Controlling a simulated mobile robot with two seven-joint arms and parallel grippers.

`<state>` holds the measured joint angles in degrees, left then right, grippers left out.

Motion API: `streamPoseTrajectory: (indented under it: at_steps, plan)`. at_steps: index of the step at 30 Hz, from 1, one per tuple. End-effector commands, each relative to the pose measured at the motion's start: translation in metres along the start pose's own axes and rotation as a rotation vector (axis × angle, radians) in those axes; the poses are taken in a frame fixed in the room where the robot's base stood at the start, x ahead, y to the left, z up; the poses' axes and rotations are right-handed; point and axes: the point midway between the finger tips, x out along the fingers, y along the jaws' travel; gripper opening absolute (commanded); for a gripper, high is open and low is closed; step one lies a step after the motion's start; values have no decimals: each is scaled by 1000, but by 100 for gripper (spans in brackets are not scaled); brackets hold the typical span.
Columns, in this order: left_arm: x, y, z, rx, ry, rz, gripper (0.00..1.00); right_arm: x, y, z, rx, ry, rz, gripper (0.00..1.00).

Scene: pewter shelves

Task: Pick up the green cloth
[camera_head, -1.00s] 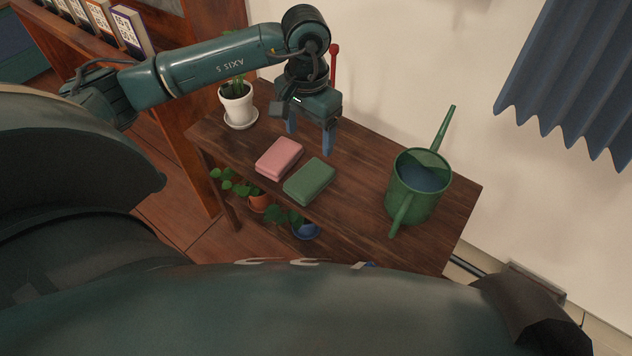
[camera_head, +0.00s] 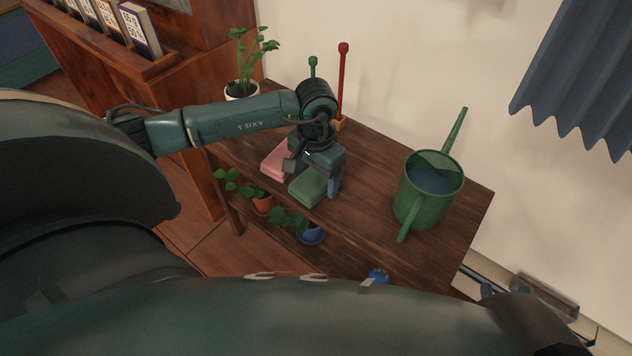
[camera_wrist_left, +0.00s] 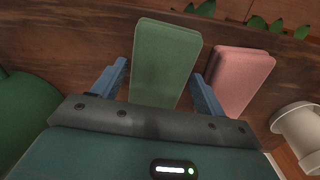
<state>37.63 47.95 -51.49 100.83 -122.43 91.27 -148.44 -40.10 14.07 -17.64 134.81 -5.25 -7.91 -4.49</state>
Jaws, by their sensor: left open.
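The green cloth (camera_head: 309,188) is a folded block on the top of the wooden shelf, partly hidden by my left gripper (camera_head: 318,183) in the head view. In the left wrist view the green cloth (camera_wrist_left: 165,62) lies between the two blue fingers of the open left gripper (camera_wrist_left: 160,86), with a finger on each side. I cannot tell whether the fingers touch it. The pink cloth (camera_head: 273,163) lies beside it, to its right in the left wrist view (camera_wrist_left: 242,75). My right gripper is not clearly in view.
A green watering can (camera_head: 422,205) stands to the right on the shelf top (camera_head: 369,205). A white pot (camera_wrist_left: 298,130) is near the pink cloth. A red-handled tool (camera_head: 342,85) stands behind my left gripper. Potted plants (camera_head: 310,234) sit on the lower level.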

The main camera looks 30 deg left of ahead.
Motion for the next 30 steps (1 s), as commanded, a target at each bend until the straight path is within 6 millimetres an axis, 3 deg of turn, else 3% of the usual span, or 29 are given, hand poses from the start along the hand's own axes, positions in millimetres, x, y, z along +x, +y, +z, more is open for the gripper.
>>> streamPoseTrajectory:
  at_steps: [7,19,26,30]
  plan:
    - [2,0,0,0,1,0,72,0,0,0,-3,5,-1,36]
    - [2,0,0,0,1,0,39,0,0,0,-1,3,-2,36]
    - [0,0,0,0,2,0,39,0,0,0,-1,2,-2,36]
    - [-16,-1,-1,0,5,-1,39,0,0,-3,6,-10,-3,36]
